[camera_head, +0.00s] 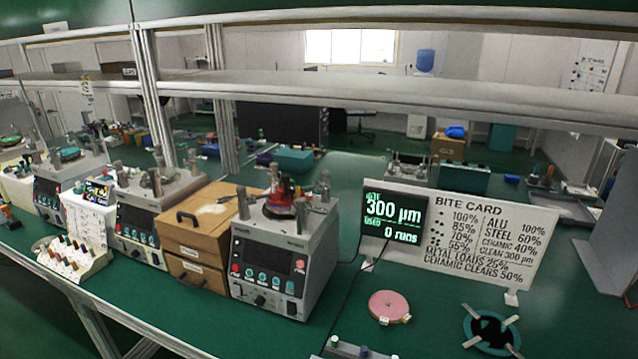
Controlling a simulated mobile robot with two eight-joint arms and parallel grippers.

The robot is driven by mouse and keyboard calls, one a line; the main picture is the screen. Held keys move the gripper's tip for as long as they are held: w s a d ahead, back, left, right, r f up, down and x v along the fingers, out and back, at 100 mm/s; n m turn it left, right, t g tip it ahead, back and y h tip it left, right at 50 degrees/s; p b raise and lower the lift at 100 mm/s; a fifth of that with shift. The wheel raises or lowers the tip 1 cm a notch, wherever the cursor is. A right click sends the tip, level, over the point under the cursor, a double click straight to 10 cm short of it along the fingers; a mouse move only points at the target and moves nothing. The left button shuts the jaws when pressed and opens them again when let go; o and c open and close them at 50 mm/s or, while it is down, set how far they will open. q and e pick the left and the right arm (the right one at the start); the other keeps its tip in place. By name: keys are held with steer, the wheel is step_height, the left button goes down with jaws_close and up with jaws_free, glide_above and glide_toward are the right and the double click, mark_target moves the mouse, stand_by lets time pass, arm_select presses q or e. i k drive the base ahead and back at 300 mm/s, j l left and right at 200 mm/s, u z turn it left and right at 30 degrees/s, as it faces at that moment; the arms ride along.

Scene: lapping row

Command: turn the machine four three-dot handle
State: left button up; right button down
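Several grey lapping machines stand in a row on the green bench. The nearest machine (315,262) has a dark screen, a row of teal knobs (263,277), a red button and a black knob (260,300) on its front. A red and dark part (280,196) sits on its top, among grey posts. Another machine (140,234) and a further one (47,195) stand to the left. I cannot read which is machine four, and no three-dot mark is legible. Neither of my grippers is in view.
Wooden drawer boxes (195,238) stand left of the nearest machine. A display (394,217) and a "BITE CARD" board (470,250) stand to its right. A pink disc (389,305) and a black and teal ring (490,331) lie in front. Shelf rails cross above.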

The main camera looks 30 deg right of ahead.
mark_target(325, 182)
steer(key=i+j+z, duration=0.2)
steer(key=i+j, duration=0.15)
steer(key=i+j+z, duration=0.2)
steer(key=i+j, duration=0.2)
steer(key=i+j+z, duration=0.45)
steer(key=i+j, duration=0.2)
steer(key=j, duration=0.3)
